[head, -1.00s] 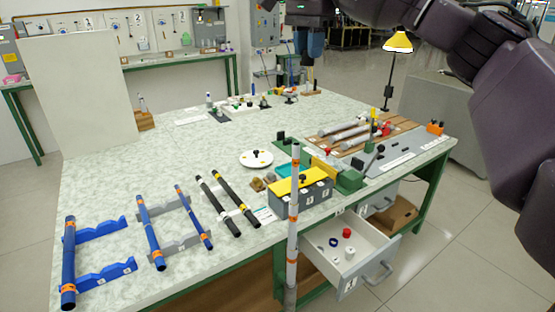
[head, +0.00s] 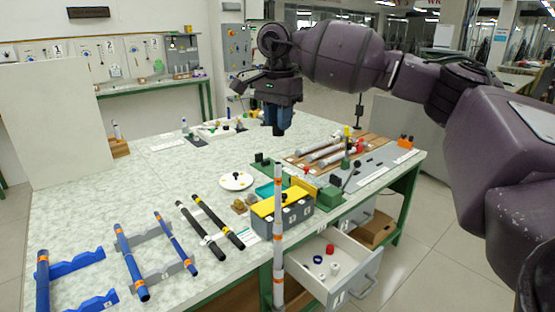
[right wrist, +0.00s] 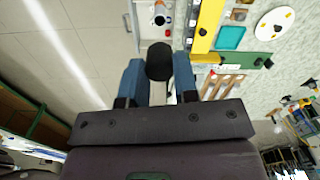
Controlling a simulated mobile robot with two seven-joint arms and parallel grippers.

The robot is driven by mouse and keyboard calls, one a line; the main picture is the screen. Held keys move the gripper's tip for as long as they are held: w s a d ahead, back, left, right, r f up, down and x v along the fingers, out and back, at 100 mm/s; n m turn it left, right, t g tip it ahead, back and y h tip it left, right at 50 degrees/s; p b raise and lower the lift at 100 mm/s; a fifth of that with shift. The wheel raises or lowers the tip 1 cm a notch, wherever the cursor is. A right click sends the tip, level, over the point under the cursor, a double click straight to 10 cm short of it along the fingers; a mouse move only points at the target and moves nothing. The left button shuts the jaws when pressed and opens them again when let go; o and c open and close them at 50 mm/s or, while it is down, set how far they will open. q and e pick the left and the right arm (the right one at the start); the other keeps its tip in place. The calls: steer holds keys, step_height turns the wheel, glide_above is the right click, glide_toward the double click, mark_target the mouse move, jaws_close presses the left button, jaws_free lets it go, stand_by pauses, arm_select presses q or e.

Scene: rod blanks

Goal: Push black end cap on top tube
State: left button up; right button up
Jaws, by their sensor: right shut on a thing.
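My right gripper (head: 279,131) has blue fingers and hangs above the back part of the table in the head view, higher in the picture than the tube's top. In the right wrist view, the fingers (right wrist: 159,75) are shut on a black end cap (right wrist: 159,60), which sticks out past their tips. A tall grey tube with orange bands (head: 278,225) stands upright at the table's front edge. Its top end shows no cap, and the held cap is apart from it. I cannot pick out the tube in the right wrist view. My left gripper is not in view.
A grey box with a yellow top (head: 290,215) stands close behind the tube. An open drawer (head: 325,284) with small caps is right of it. A white plate with a black piece (head: 236,182), black rods (head: 217,222) and blue tubes (head: 130,262) lie on the table (head: 95,200).

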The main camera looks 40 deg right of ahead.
mark_target(278, 163)
step_height(278, 163, down, 10)
steer(key=shift+r, duration=0.1)
stand_by(0.4)
steer(key=o, duration=0.9)
